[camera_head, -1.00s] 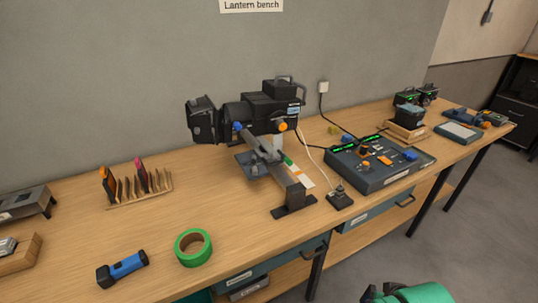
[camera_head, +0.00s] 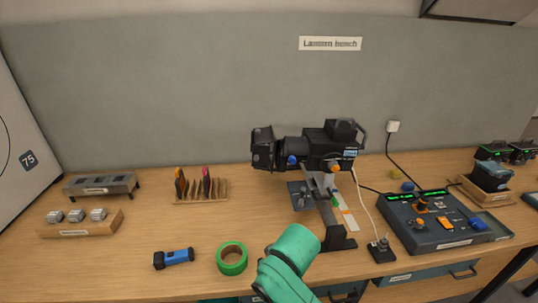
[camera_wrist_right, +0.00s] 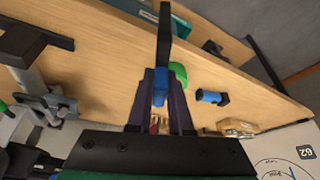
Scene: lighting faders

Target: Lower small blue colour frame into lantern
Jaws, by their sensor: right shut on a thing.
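The black lantern (camera_head: 325,148) stands on its support on the bench, in the middle of the head view. Its square front end (camera_head: 263,148) faces left. In the right wrist view my right gripper (camera_wrist_right: 164,82) is shut on a thin dark piece (camera_wrist_right: 164,38) seen edge-on, with a blue part (camera_wrist_right: 158,92) between the fingers. This looks like the small blue colour frame, but its face is not visible. In the head view only my teal right arm shows, in front of the lantern; the gripper cannot be made out there. My left gripper is not in view.
A wooden rack (camera_head: 203,198) with several colour frames stands left of the lantern. A blue torch (camera_head: 174,258) and green tape roll (camera_head: 232,258) lie at the front. A fader desk (camera_head: 440,222) and a black plug box (camera_head: 381,250) stand right. The bench between rack and tape is clear.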

